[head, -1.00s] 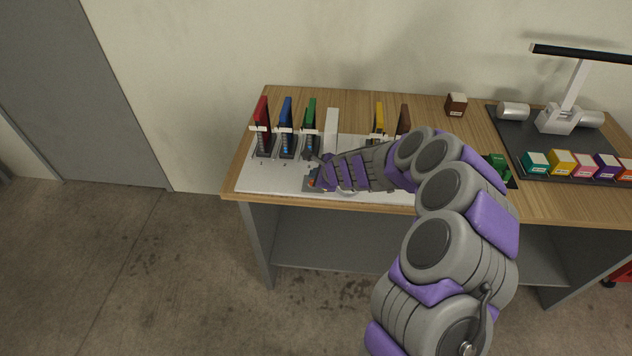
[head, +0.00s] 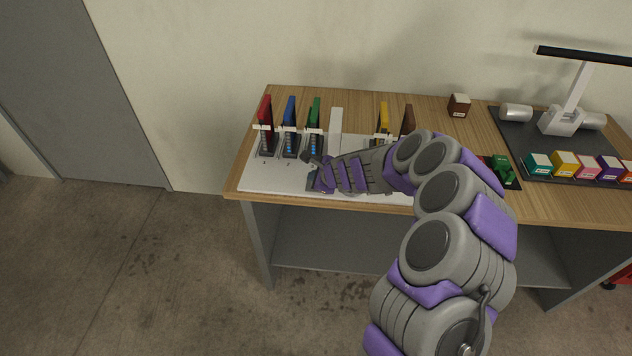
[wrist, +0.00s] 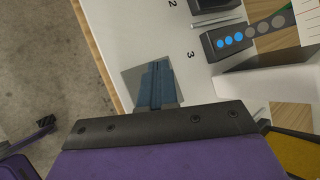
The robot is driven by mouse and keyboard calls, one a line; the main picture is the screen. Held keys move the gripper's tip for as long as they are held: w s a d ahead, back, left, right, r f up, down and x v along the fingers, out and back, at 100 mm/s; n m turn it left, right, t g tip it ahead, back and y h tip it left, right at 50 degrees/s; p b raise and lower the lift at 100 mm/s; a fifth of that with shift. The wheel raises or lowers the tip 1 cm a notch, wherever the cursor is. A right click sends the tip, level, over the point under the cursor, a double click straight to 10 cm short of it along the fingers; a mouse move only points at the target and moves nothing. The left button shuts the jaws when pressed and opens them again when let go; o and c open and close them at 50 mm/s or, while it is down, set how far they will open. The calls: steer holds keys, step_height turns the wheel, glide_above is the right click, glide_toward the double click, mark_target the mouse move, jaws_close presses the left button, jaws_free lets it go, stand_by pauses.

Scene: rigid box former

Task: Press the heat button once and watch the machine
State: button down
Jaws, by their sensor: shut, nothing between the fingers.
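The machine is a white board (head: 262,178) on the bench with upright coloured units: red (head: 265,112), blue (head: 290,112), green (head: 314,112), yellow (head: 383,114) and brown (head: 407,120). Blue lights show on the blue and green units. In the wrist view, unit 3 (wrist: 232,39) has three blue dots lit and several grey ones. My gripper (head: 309,160) is shut and empty, over the front of the board by a small grey plate (head: 312,182). In the wrist view, its fingers (wrist: 153,66) cover part of this plate (wrist: 133,84). I cannot make out the heat button; the fingers may hide it.
A tall white block (head: 335,130) stands right of the green unit. A brown cube (head: 458,105), a green part (head: 503,170), a dark mat (head: 520,148) with coloured boxes and a lamp (head: 566,115) are to the right. The floor at left is clear.

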steer(key=shift+d+f, duration=0.15)
steer(key=shift+d, duration=0.2)
stand_by(0.3)
steer(key=shift+d+r+p, duration=0.15)
steer(key=shift+r+p, duration=0.6)
steer(key=shift+r, duration=0.1)
step_height(320, 180, up, 5)
steer(key=p, duration=0.4)
steer(key=shift+p, duration=0.3)
stand_by(0.4)
